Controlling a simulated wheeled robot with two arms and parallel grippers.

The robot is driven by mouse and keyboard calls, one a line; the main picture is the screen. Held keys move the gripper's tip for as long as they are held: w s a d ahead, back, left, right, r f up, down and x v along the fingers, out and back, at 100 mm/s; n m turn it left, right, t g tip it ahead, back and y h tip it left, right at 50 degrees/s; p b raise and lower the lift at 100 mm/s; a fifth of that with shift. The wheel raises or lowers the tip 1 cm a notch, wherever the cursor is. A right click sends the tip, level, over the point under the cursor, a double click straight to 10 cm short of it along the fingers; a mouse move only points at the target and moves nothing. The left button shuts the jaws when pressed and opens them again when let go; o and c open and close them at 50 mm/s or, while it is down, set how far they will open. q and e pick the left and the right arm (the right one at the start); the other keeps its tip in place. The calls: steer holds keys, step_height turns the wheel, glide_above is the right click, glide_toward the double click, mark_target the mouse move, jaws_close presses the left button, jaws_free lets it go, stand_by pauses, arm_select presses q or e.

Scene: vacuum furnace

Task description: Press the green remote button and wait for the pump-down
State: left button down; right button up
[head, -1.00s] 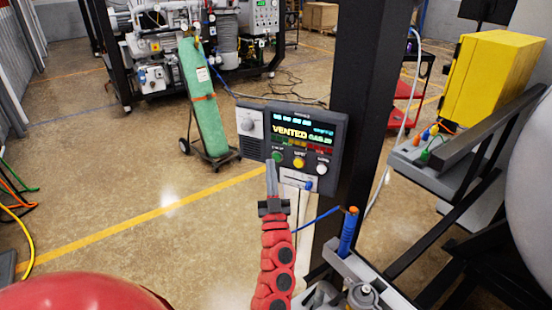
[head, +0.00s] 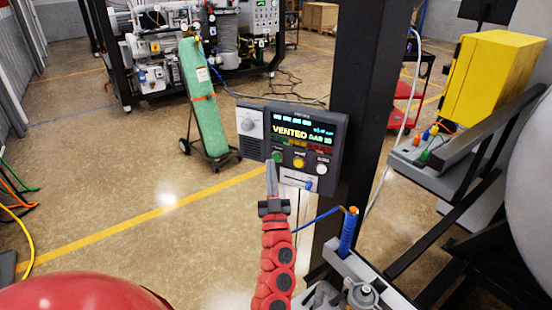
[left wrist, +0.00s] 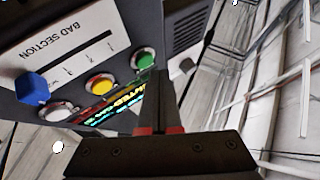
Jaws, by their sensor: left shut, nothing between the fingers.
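The grey remote box (head: 296,147) is mounted by a black post. Its screen (head: 301,131) reads VENTED in yellow. Below the screen are a green button (head: 277,157), a yellow button (head: 299,162) and a white button (head: 322,169). My left gripper (head: 271,165) is shut and empty, its tips just below the green button. In the left wrist view the green button (left wrist: 143,58) shows uncovered, with the closed fingers (left wrist: 163,80) close to its right. I cannot tell whether they touch the box. My right gripper is not in view.
The black post (head: 358,100) stands right behind the remote. A blue-tipped slider (head: 309,184) sits at the box's lower edge. A green gas cylinder (head: 204,105) on a cart stands behind left. A yellow box (head: 492,78) is at the right. Open floor lies left.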

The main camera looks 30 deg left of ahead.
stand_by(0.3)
arm_select(q)
steer(key=shift+w, duration=0.45)
steer(key=shift+w+a, duration=0.1)
steer(key=shift+w, duration=0.2)
stand_by(0.5)
stand_by(0.4)
steer(key=shift+s+p, duration=0.4)
steer(key=shift+s, duration=0.4)
steer(key=s, duration=0.1)
steer(key=s+p, duration=0.1)
steer(key=s, duration=0.1)
steer(key=s+d, duration=0.1)
steer(key=s, duration=0.1)
steer(key=shift+p, duration=0.35)
